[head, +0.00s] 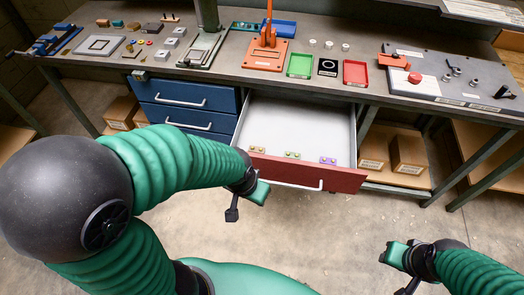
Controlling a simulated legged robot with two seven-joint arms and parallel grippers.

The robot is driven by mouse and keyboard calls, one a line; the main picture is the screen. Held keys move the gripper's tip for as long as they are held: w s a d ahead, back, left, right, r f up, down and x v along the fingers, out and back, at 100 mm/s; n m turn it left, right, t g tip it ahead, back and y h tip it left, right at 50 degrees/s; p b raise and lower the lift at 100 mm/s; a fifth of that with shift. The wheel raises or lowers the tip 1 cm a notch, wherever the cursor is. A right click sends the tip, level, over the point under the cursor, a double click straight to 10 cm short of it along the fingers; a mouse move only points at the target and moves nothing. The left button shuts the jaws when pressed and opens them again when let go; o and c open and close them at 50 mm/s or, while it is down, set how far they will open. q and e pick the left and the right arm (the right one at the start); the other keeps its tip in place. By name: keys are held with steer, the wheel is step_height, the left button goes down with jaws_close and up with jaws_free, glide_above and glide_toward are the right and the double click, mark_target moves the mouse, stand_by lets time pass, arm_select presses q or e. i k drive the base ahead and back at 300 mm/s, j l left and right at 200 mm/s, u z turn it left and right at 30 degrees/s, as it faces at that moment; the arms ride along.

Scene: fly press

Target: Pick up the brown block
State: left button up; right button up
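In the head view the open drawer (300,118) holds three small pieces along its front: a brown-tan block (257,149) at the left, a green one (292,155) in the middle and a purple one (328,161) at the right. Another small brown block (103,22) lies on the bench top at the far left. My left gripper (246,203) is in front of the drawer's left end, below its red front in the picture. Its fingers are apart and nothing shows between them. My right gripper (399,271) is at the lower right, away from the drawer, apparently open and empty.
The workbench (225,62) carries a press (207,40), an orange arbor tool (266,50), green (300,65) and red (355,73) trays, and a grey panel (450,80). Blue drawers (190,95) are shut. Cardboard boxes (408,152) stand below. Floor in front is clear.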

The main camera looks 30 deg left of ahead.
mark_target(257, 149)
steer(key=i+j+u, duration=0.1)
steer(key=j, duration=0.35)
steer(key=i+j, duration=0.3)
steer(key=j, duration=0.2)
steer(key=i+j+u, duration=0.15)
steer(key=j, duration=0.3)
steer(key=i+j, duration=0.3)
steer(key=j, duration=0.15)
steer(key=i+j+u, duration=0.15)
steer(key=j, duration=0.25)
steer(key=i, duration=0.05)
